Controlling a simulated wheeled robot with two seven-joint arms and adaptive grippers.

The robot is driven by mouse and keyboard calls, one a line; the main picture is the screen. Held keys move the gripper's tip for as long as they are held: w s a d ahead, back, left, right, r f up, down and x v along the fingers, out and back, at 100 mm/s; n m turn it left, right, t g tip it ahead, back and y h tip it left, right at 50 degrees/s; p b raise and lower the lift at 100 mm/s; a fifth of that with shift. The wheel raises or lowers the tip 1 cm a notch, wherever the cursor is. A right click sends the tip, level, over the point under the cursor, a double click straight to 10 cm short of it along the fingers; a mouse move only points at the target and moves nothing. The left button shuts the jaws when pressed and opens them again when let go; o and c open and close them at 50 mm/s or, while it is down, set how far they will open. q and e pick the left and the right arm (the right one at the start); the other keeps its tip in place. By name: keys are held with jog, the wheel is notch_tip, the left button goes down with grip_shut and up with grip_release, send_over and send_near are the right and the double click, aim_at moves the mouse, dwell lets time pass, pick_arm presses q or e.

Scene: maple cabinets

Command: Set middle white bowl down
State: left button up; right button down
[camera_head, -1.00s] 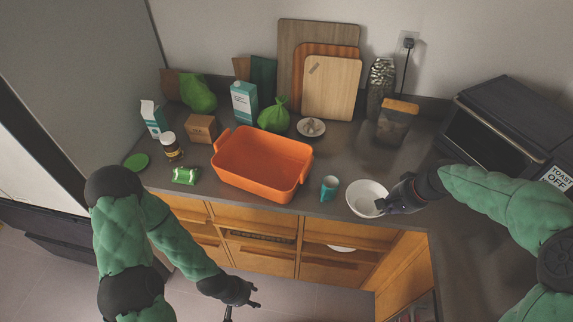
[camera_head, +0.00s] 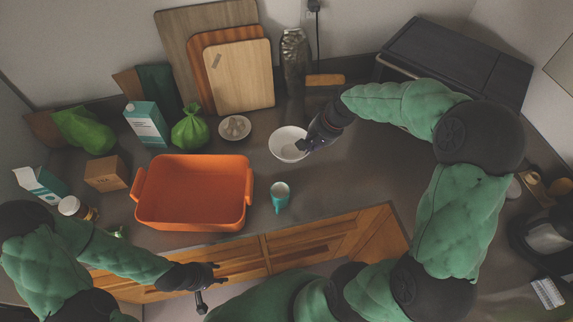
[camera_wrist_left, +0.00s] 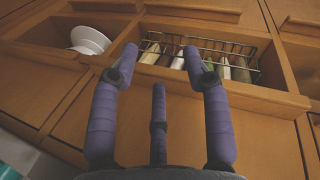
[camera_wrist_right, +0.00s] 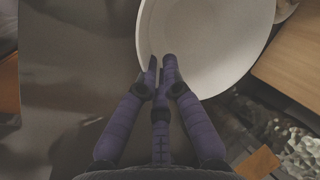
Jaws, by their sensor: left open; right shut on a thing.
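The white bowl (camera_head: 284,148) is at the back of the counter, right of the small plate and behind the teal cup. My right gripper (camera_head: 307,146) is shut on the bowl's rim from the right. In the right wrist view its fingers (camera_wrist_right: 163,66) pinch the edge of the bowl (camera_wrist_right: 222,42), which looks empty. I cannot tell whether the bowl's base touches the counter. My left gripper (camera_head: 212,284) is open and empty, low in front of the cabinets; its spread fingers (camera_wrist_left: 160,58) face open drawers in the left wrist view.
An orange baking dish (camera_head: 195,225) and the teal cup (camera_head: 280,198) stand near the front edge. A small plate (camera_head: 235,128), a glass vase (camera_head: 293,65) and cutting boards (camera_head: 240,75) are behind. A toaster oven (camera_head: 450,60) stands back right. The counter right of the cup is clear.

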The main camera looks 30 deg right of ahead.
notch_tip(320, 180, down, 10)
jog(key=shift+r+b, duration=0.15)
jog(key=shift+b, duration=0.7)
jog(key=shift+r, duration=0.1)
jog(key=c, duration=1.8)
grip_release()
jog(key=shift+f, duration=0.25)
jog(key=o, duration=0.4)
jog(key=shift+r, duration=0.1)
